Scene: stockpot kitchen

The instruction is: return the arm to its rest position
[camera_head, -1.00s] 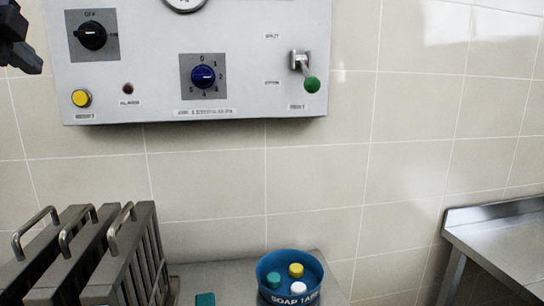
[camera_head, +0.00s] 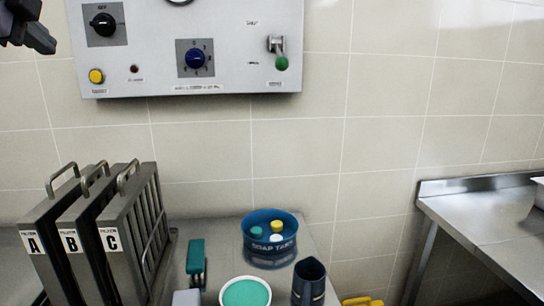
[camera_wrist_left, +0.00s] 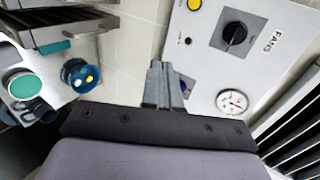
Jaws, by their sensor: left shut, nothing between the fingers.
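My left gripper (camera_head: 30,30) shows at the top left corner of the head view, in front of the wall beside the control panel (camera_head: 185,75). It holds nothing and is apart from the panel. In the left wrist view the gripper's fingers (camera_wrist_left: 163,88) are together, with the panel and its round gauge (camera_wrist_left: 232,101) behind. The right gripper is not in view.
Below the panel, a counter (camera_head: 222,228) bears filters A, B and C (camera_head: 113,250), a blue soap tabs tub (camera_head: 270,250), a green-topped container (camera_head: 245,292), a dark cup (camera_head: 309,282) and a green brush-like item (camera_head: 195,262). A steel table (camera_head: 480,215) stands at right.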

